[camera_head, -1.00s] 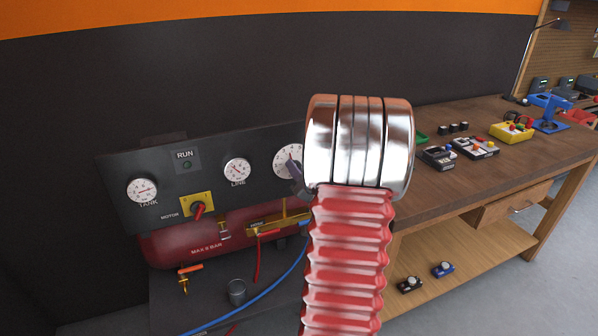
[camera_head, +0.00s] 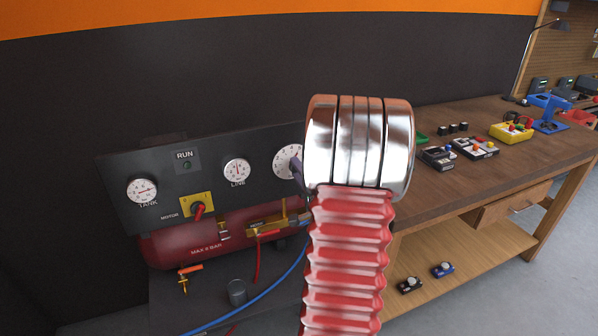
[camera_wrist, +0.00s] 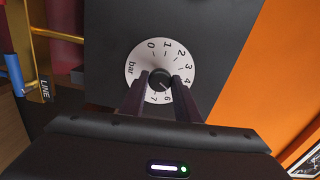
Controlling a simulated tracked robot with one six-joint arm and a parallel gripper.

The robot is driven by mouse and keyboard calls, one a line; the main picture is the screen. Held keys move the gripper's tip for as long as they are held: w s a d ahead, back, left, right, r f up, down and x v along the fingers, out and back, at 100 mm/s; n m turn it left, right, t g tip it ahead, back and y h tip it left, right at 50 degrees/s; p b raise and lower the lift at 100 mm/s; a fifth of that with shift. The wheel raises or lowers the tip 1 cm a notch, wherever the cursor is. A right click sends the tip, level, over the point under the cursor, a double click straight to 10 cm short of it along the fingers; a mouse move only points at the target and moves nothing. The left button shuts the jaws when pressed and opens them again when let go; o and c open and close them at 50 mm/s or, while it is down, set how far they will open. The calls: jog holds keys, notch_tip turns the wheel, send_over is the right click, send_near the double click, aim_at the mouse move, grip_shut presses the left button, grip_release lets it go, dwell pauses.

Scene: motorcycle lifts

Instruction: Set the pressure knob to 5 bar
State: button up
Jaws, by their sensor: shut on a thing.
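The pressure knob (camera_wrist: 160,77) is a small black knob at the centre of a white dial (camera_wrist: 146,53) marked 0 to 7 with "bar", on a dark panel. My gripper (camera_wrist: 160,82) is shut on the knob, one dark finger on each side. The knob's pale mark seems to point to the lower right, between the 4 and the 6; the right finger hides the 5 there. In the head view the dial (camera_head: 286,158) shows at the panel's right end, partly behind my arm, which hides the knob.
The LINE gauge (camera_head: 237,171) and TANK gauge (camera_head: 142,190) sit left on the panel. A yellow motor switch (camera_head: 187,207) and red tank (camera_head: 172,243) are below. A workbench (camera_head: 431,198) with small boxes stands at right.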

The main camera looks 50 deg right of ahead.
jog(key=shift+s+d+f, duration=0.15)
jog(key=shift+s, duration=0.05)
jog(key=o, duration=1)
jog(key=shift+w, duration=0.1)
jog(key=shift+o, duration=0.2)
jog(key=shift+a, duration=0.2)
